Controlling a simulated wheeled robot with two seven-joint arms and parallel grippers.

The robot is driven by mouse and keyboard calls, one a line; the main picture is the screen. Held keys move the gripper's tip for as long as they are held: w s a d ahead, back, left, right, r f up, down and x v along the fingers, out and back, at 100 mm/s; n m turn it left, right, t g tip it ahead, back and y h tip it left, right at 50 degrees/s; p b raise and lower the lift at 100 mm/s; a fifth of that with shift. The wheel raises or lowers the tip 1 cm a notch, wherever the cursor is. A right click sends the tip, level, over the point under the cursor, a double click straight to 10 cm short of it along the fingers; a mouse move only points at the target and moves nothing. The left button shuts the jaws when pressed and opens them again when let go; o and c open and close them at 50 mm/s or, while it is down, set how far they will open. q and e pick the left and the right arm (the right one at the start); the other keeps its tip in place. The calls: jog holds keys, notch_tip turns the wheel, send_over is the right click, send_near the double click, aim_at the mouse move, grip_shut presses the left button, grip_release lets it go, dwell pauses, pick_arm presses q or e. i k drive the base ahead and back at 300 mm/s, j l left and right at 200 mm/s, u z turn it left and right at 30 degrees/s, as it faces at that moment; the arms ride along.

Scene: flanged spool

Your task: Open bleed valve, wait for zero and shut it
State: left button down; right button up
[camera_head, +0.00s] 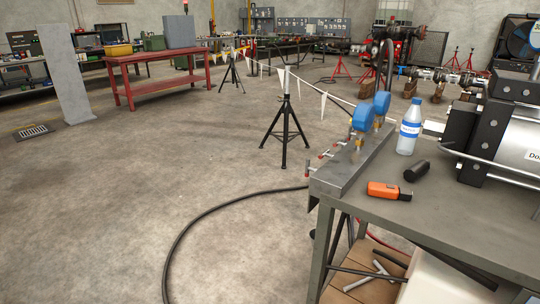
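A metal manifold panel (352,160) stands along the left edge of the workbench at right. Several small valves with reddish T-handles (325,155) line its left side; I cannot tell which is the bleed valve or whether it is open or shut. Two blue round gauges (363,117) stand at the panel's far end. They are turned away or too small, so no reading shows. Neither of my grippers is in view.
On the grey workbench (455,225) are an orange handheld device (389,191), a black cylinder (417,171), a bottle (409,128) and a large machine (500,130). A black hose (215,208) curves over the floor. A tripod with flag rope (286,120) stands behind.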

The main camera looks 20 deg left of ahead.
aim_at(308, 168)
jog(key=j, duration=0.5)
jog(key=i+j, duration=0.15)
jog(key=j, duration=0.4)
jog(key=i+j+z, duration=0.2)
jog(key=j, duration=0.2)
jog(key=i+j+z, duration=0.45)
jog(key=j, duration=0.45)
jog(key=i+j+z, duration=0.25)
jog(key=j, duration=0.2)
jog(key=i+j+z, duration=0.2)
jog(key=j, duration=0.35)
jog(key=j+z, duration=0.25)
jog(key=j, duration=0.25)
jog(key=j+z, duration=0.2)
jog(key=j, duration=0.35)
